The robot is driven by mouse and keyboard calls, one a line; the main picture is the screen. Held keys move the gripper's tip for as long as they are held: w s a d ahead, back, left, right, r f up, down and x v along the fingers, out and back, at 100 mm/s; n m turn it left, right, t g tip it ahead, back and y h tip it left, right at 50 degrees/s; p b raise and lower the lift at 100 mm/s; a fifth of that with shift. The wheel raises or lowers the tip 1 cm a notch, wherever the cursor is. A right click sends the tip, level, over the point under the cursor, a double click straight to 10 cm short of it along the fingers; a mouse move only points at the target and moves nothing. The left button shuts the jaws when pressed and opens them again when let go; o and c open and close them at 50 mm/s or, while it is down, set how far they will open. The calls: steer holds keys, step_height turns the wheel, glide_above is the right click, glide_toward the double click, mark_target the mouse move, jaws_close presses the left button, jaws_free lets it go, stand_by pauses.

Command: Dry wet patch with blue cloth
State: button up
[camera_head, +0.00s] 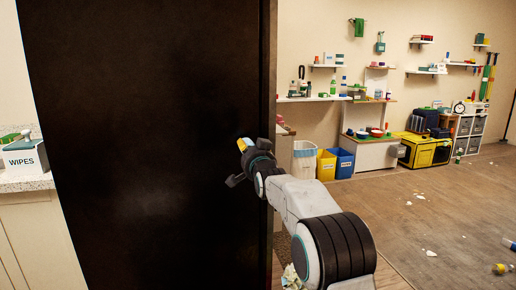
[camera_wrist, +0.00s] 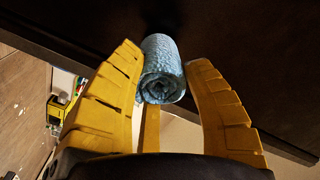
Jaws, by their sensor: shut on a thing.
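A rolled light blue cloth (camera_wrist: 163,72) sits between the two yellow fingers of my gripper (camera_wrist: 166,55) in the wrist view. The fingers are shut on it, and its coiled end faces the camera. In the head view my gripper (camera_head: 243,146) is in front of the right part of a tall dark panel (camera_head: 150,120); the cloth is not clearly visible there. I cannot tell whether the cloth touches the panel. A faint pale sheen shows low on the panel, but I cannot tell whether it is the wet patch.
A wipes box (camera_head: 25,157) stands on a counter (camera_head: 28,182) at the left. White, yellow and blue bins (camera_head: 326,164) stand beyond the panel's right edge, near shelves. Small litter (camera_head: 430,253) lies scattered on the floor (camera_head: 420,215) at the right.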

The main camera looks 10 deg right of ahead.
steer(key=s+b, duration=0.8)
steer(key=s, duration=0.1)
steer(key=shift+s, duration=0.15)
steer(key=shift+a, duration=0.1)
stand_by(0.5)
